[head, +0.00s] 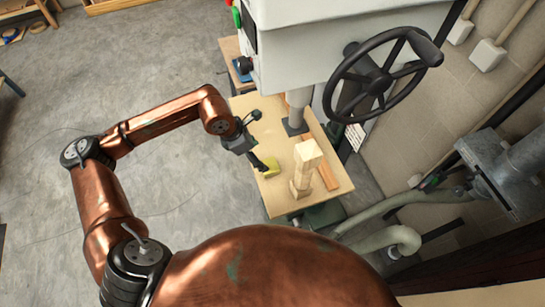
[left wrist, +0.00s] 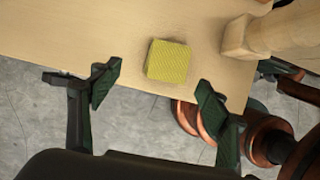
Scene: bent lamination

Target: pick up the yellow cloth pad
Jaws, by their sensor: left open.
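The yellow cloth pad (head: 271,167) lies on the light wooden table top (head: 277,130), near its left edge. In the left wrist view the pad (left wrist: 168,61) is a small textured yellow block, lying flat on the board. My left gripper (head: 258,165) is just left of the pad in the head view. In the left wrist view the open fingers (left wrist: 150,90) stand apart, with the pad beyond the tips and between them sideways. Nothing is between the fingers.
A machine with a black handwheel (head: 374,80) overhangs the table. Open floor lies left.

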